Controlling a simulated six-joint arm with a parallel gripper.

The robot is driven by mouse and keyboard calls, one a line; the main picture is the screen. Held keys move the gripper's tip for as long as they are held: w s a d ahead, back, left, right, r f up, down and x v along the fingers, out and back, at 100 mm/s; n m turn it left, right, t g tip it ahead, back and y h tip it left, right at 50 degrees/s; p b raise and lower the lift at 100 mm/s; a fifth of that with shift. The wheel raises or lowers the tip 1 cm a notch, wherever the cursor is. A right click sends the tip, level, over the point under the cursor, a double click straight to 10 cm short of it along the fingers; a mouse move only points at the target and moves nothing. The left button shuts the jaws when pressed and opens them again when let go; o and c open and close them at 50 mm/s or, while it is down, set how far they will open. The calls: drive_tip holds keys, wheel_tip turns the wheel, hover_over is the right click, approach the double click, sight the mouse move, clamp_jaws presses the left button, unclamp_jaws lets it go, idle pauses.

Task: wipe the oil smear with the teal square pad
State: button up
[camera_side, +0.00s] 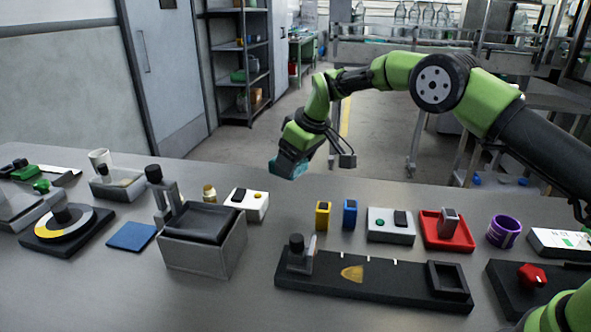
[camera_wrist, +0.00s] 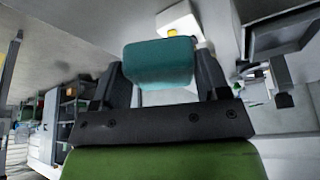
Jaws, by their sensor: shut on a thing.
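The teal square pad (camera_wrist: 158,62) is between the two fingers of my gripper (camera_wrist: 160,75) in the wrist view. In the side view the teal pad (camera_side: 289,165) hangs at the end of my gripper (camera_side: 293,152), which is shut on it. The pad is in the air near the table's far edge, apart from any surface. The oil smear may be the yellow-brown patch (camera_side: 352,273) on the black plate (camera_side: 330,285) in the side view. My gripper is above and behind that plate, to the upper left of the patch.
A grey bin (camera_side: 203,250) with a dark top stands left of the black plate. Yellow (camera_side: 323,215) and blue (camera_side: 350,214) blocks, a white switch box (camera_side: 391,226) and a red tray (camera_side: 428,226) line its far side. A knob post (camera_side: 298,252) rises from the plate's left end.

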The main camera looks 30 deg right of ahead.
wheel_tip(320, 180, up, 2)
drive_tip(key=shift+r, duration=0.1)
drive_tip(key=shift+s+r, duration=0.15)
drive_tip(key=shift+r, duration=0.2)
drive_tip(key=s+d+n+g+y, duration=0.15)
drive_tip(key=s+n+g, duration=0.45)
drive_tip(key=s+n, duration=1.4)
drive_tip(key=shift+s+a+f+m+y, duration=0.15)
drive_tip(key=shift+s+f+m, duration=0.2)
drive_tip(key=shift+f, duration=1.65)
drive_tip(key=shift+s+f+m+y, duration=0.15)
drive_tip(key=shift+s+f+m, duration=0.15)
drive_tip(key=shift+f, duration=1.65)
drive_tip(key=shift+s+a+f+m+y, duration=0.15)
drive_tip(key=shift+s+f+m, duration=0.15)
drive_tip(key=shift+f, duration=1.7)
drive_tip(key=shift+w+a+f, duration=0.25)
drive_tip(key=shift+w+f, duration=0.1)
drive_tip(key=shift+f, duration=0.25)
drive_tip(key=shift+w+a, duration=1.05)
drive_tip(key=shift+s+d, duration=1.4)
wheel_tip(320, 180, up, 8)
